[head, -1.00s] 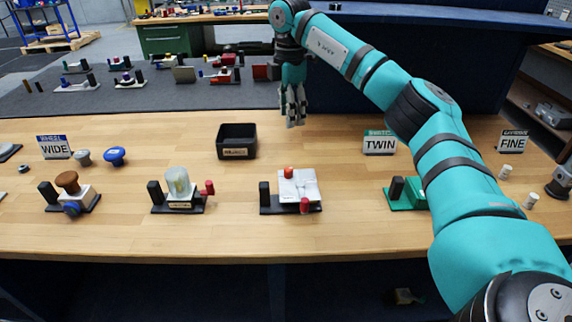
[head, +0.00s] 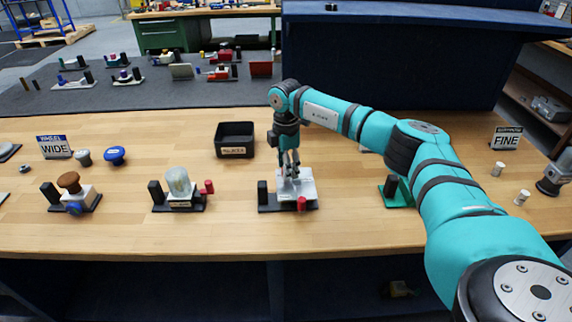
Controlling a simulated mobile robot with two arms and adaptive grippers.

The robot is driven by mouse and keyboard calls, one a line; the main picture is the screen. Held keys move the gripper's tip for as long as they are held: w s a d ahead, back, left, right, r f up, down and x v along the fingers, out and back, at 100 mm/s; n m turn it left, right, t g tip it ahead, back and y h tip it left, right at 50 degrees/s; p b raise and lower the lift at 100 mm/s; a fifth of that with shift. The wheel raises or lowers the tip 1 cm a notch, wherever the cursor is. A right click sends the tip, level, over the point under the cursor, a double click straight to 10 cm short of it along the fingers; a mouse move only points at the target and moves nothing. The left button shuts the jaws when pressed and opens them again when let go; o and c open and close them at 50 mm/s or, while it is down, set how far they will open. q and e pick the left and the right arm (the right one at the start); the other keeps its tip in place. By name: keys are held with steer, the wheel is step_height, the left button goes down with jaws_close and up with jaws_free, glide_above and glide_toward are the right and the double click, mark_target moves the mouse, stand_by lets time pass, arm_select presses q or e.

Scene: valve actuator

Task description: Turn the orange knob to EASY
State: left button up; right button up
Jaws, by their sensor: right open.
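The white valve block (head: 306,187) stands on a dark base (head: 270,206) near the middle of the bench, with a black post (head: 262,193) at its left and a red knob (head: 301,203) at its front. My right gripper (head: 288,175) points down over the top of the block, where the orange knob sits in the earlier view. It is open, and its fingers hide the orange knob. I cannot tell whether they touch it. No EASY marking is readable. My left gripper is not in view.
A black bin (head: 235,140) stands behind and left of the block. A unit with a clear dome (head: 179,182) and a brown-knobbed unit (head: 70,185) stand to the left. A green-based unit (head: 396,193) is to the right, partly behind my arm.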

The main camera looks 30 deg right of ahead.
steer(key=shift+f, duration=0.15)
steer(key=shift+c, duration=0.4)
jaws_close()
